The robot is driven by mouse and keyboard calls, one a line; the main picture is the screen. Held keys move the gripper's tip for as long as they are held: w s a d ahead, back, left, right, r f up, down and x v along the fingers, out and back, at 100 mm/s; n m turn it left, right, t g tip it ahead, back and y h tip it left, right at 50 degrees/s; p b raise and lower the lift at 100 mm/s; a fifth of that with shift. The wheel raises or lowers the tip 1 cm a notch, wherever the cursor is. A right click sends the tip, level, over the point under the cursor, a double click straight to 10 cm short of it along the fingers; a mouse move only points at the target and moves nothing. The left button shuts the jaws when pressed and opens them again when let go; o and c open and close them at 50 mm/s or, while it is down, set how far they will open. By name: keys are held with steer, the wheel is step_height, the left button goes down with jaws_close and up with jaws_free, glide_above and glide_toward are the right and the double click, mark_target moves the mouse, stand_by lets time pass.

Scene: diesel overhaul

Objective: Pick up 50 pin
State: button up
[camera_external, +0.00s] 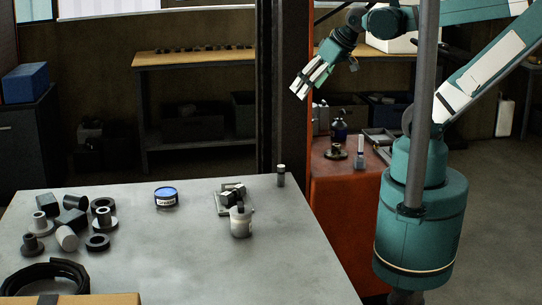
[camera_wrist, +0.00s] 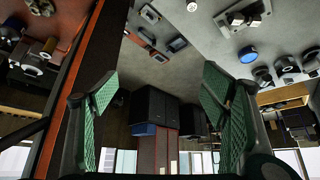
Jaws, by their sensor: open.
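My gripper (camera_external: 302,88) is raised in the air behind the grey table, above and left of the red cabinet. In the wrist view my gripper (camera_wrist: 160,88) has its two green-padded fingers wide apart with nothing between them. No label marks a 50 pin, so I cannot tell which part it is. Pin-like parts on the table include a pale cylinder (camera_external: 67,238) lying in the left cluster, a flanged grey part (camera_external: 41,222) beside it, and a small dark upright cylinder (camera_external: 281,176) at the back edge. My gripper is far from all of them.
The grey table (camera_external: 190,265) has free room in its middle. It also holds a blue tin (camera_external: 165,196), a white bottle (camera_external: 241,221), a black coiled hose (camera_external: 45,275) and rings. A dark post (camera_external: 283,90) stands behind it. The red cabinet (camera_external: 340,205) carries more parts.

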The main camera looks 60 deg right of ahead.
steer(key=c, duration=1.3)
steer(key=shift+f, duration=0.1)
steer(key=m+g+b, duration=0.4)
steer(key=m+g, duration=0.3)
steer(key=m, duration=0.9)
glide_above(282, 166)
step_height(282, 166, down, 22)
steer(key=shift+w+f, duration=0.1)
steer(key=shift+f, duration=0.2)
steer(key=shift+f, duration=0.1)
steer(key=shift+f, duration=1.2)
